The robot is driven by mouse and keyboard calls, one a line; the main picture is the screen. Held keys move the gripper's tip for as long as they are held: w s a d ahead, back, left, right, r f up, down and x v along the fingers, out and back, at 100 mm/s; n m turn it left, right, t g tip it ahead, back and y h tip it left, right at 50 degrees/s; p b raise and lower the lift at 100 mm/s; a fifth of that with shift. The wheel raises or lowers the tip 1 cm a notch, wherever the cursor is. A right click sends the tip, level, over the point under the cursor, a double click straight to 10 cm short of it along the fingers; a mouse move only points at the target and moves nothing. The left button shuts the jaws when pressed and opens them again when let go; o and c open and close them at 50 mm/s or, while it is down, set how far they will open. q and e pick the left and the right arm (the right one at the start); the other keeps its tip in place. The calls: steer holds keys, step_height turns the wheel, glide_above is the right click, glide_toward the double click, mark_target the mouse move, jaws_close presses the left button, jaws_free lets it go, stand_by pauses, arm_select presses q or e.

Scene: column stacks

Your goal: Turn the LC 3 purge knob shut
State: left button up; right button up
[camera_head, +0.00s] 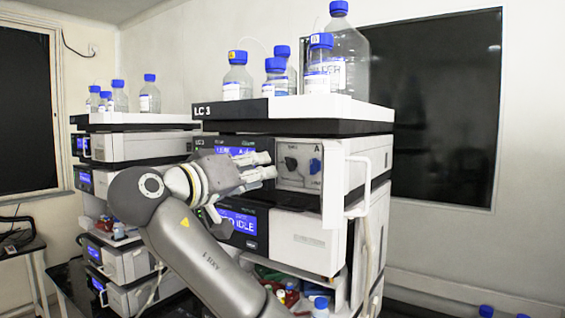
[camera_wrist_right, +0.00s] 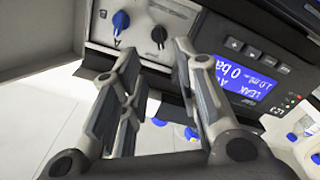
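The LC 3 stack (camera_head: 230,112) stands in the middle of the head view. Its upper module has a pale panel (camera_head: 304,183) with a black knob (camera_head: 291,163) and, to its right, a blue knob (camera_head: 315,166). I cannot tell from the label which is the purge knob. The wrist view shows the black knob (camera_wrist_right: 159,33) and blue knob (camera_wrist_right: 121,20) upside down. My right gripper (camera_head: 269,165) is just left of the black knob. In the wrist view my right gripper (camera_wrist_right: 156,54) is open and empty, its fingers apart below the black knob. My left gripper is out of view.
A white door (camera_head: 333,185) stands open at the panel's right. A lit blue display (camera_wrist_right: 246,82) is beside the fingers. Blue-capped bottles (camera_head: 238,80) stand on top. A second stack (camera_head: 130,145) is at the left. Small bottles (camera_head: 320,306) fill a shelf below.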

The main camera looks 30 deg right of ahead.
mark_target(287, 165)
steer(key=p+x, duration=0.4)
steer(key=x, duration=0.4)
steer(key=shift+s+r, duration=0.1)
steer(key=shift+r, duration=0.05)
steer(key=shift+p+x, duration=0.45)
steer(key=shift+x, duration=0.4)
steer(key=shift+a, duration=0.1)
jaws_close()
